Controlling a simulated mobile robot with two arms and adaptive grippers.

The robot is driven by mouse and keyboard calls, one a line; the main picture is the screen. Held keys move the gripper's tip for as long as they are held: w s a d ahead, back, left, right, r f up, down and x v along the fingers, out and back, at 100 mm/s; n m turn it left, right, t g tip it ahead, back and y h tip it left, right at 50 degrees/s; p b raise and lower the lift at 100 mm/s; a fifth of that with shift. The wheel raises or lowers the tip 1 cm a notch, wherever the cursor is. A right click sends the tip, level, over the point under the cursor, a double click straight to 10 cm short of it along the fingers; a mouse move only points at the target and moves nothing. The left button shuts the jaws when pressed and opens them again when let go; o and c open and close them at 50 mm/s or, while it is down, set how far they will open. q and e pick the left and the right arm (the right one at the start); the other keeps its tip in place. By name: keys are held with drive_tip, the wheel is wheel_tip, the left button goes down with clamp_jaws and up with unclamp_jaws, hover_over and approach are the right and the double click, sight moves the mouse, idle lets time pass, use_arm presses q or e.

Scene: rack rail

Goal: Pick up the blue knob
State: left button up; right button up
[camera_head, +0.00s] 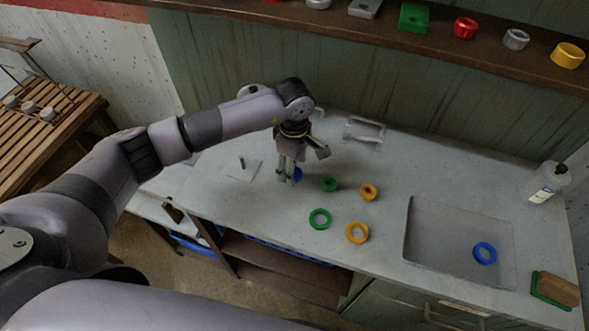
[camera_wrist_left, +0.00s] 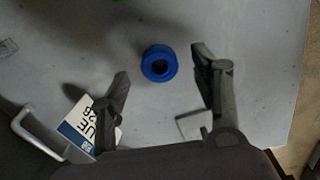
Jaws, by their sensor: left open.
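The blue knob (camera_head: 298,174) is on the grey worktop, partly hidden behind my left gripper (camera_head: 286,179) in the head view. In the left wrist view the blue knob (camera_wrist_left: 158,63) is whole, a short round piece with a dark hollow centre. It appears between the directions of the two spread fingers, nearer the far side of their tips. My left gripper is open, points down and holds nothing. Whether the fingertips are level with the knob cannot be told. My right gripper is not in view.
A green knob (camera_head: 329,184), a yellow knob (camera_head: 368,191), a green ring (camera_head: 320,219) and a yellow ring (camera_head: 357,232) lie to the right. A blue ring (camera_head: 485,253) lies in a shallow recess (camera_head: 425,235). A peg on a plate (camera_head: 243,168) stands left; a metal handle (camera_head: 362,139) is behind.

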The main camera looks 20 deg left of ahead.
use_arm(q)
drive_tip(key=shift+f, duration=1.05)
drive_tip(key=c, duration=1.2)
drive_tip(key=shift+c, duration=0.3)
drive_tip(key=shift+r, duration=0.15)
